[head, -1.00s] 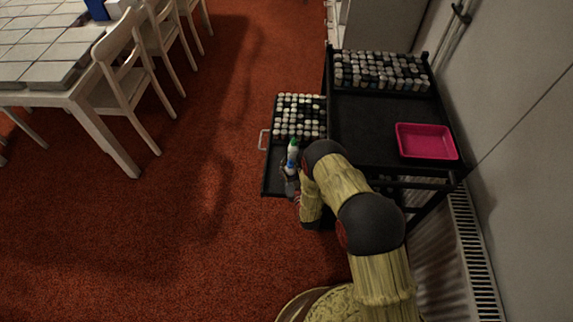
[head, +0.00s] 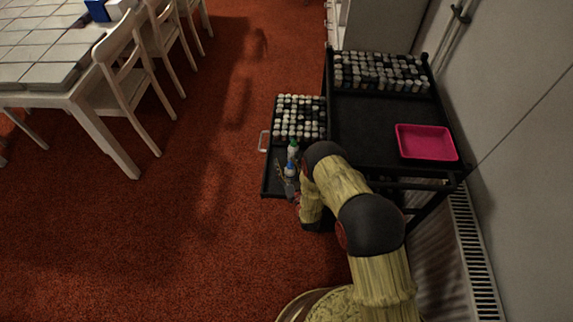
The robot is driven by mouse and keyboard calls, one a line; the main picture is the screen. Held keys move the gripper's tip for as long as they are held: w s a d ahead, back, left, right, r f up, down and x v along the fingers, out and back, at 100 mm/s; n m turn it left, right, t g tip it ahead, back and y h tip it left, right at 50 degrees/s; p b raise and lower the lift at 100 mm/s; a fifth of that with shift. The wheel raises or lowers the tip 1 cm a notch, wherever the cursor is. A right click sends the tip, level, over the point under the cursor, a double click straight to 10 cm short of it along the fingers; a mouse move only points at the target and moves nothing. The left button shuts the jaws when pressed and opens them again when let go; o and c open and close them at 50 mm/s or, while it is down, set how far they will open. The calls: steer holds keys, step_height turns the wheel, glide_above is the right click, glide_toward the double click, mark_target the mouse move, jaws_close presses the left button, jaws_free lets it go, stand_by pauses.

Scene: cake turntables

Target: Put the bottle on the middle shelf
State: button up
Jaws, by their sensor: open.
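A white bottle with a green top (head: 292,151) stands upright on the black pulled-out shelf (head: 272,184) at the trolley's left side. A second small bottle with a blue and white body (head: 290,170) stands just in front of it. My gripper (head: 284,176) is over the front part of this shelf, right beside the blue-and-white bottle. Its fingers look spread and hold nothing that I can see. Whether a finger touches the bottle is too small to tell. My arm hides the right part of the shelf.
Several rows of small capped bottles (head: 300,118) fill the back of the pulled-out shelf. The trolley's top (head: 368,120) holds more bottles (head: 380,71) and a pink tray (head: 426,142). A wall and radiator (head: 470,240) bound the right.

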mark_target(291, 176)
steer(key=shift+r, duration=0.1)
steer(key=shift+s+d, duration=0.1)
steer(key=shift+s, duration=0.1)
steer(key=p+v, duration=0.3)
steer(key=v, duration=0.8)
steer(key=shift+r+p, duration=0.1)
steer(key=shift+p, duration=0.25)
steer(key=shift+s+d, duration=0.15)
steer(key=shift+s, duration=0.1)
